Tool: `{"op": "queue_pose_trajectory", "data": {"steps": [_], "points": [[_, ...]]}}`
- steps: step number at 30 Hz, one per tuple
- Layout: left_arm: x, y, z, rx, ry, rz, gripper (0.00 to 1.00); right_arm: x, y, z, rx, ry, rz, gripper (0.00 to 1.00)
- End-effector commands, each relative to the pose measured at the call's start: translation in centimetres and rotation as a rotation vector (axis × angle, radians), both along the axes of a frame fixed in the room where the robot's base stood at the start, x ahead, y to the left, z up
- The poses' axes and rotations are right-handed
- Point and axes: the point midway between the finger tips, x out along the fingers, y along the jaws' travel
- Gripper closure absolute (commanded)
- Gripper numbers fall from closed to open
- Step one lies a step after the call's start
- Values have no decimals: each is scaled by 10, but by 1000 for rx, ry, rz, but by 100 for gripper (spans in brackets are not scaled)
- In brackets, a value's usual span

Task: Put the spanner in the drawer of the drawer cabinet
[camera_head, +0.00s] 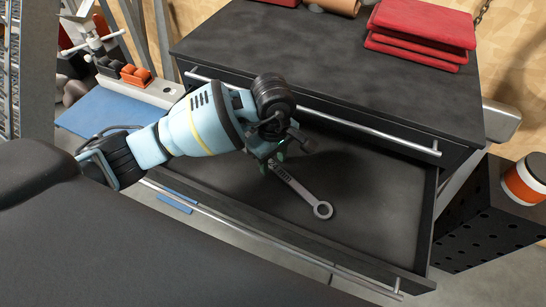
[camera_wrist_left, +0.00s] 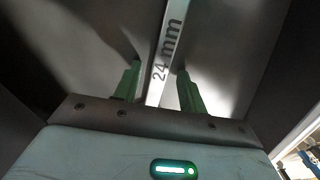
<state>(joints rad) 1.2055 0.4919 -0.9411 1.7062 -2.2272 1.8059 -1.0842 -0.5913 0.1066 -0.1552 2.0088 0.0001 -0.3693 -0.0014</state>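The spanner (camera_head: 299,189), grey metal with a ring end and "24 mm" on its handle, is inside the open drawer (camera_head: 375,215) of the dark drawer cabinet (camera_head: 330,60). It appears to lie on the drawer floor. My left gripper (camera_head: 275,160) is low inside the drawer at the spanner's far end, which it hides. In the left wrist view the green fingers (camera_wrist_left: 158,75) stand apart on either side of the spanner handle (camera_wrist_left: 168,45), with a visible gap on the left side. My right gripper is not in view.
Red folded cloths (camera_head: 420,30) lie on the cabinet top. The drawer front has a long handle bar (camera_head: 250,232). A dark perforated box (camera_head: 485,215) with an orange-and-white roll (camera_head: 525,180) stands at the right. The drawer's right part is clear.

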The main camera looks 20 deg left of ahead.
Motion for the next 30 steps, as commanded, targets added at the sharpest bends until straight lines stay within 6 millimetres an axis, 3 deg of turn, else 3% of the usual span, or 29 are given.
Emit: {"op": "queue_pose_trajectory", "data": {"steps": [8,21,30], "points": [[1,0,10,-2,-4,-1,59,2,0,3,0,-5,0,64],[1,0,92,-1,-4,0,59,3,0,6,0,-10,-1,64],[0,0,121,0,0,1,59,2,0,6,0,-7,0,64]]}}
